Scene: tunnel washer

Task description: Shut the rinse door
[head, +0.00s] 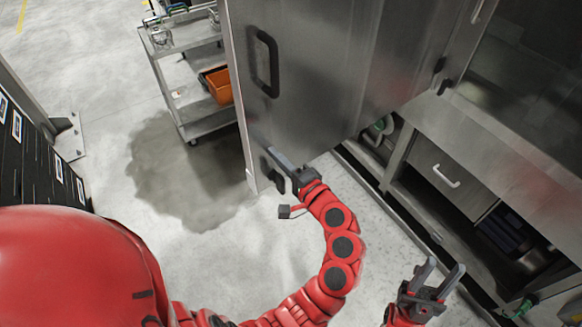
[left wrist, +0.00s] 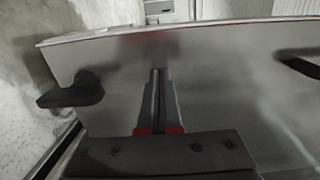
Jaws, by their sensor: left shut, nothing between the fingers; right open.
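The rinse door (head: 330,60) is a large brushed-steel panel standing open, its free edge at the left in the head view. It has a long black handle (head: 266,62) and a smaller dark latch handle (head: 274,184) near its lower free corner. My left gripper (head: 262,142) is shut and empty, its fingers pointing at the door's face between the two handles. In the left wrist view the door (left wrist: 225,85) fills most of the picture, with the fingers close against it; I cannot tell whether they touch. My right gripper (head: 443,276) is open and empty, low at the right.
A grey cart (head: 190,40) with an orange bin (head: 217,85) stands behind the door's free edge. The steel machine frame and a bench with a drawer (head: 437,178) are at the right. Black drawers (head: 35,160) stand at the left. Floor before the door is clear.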

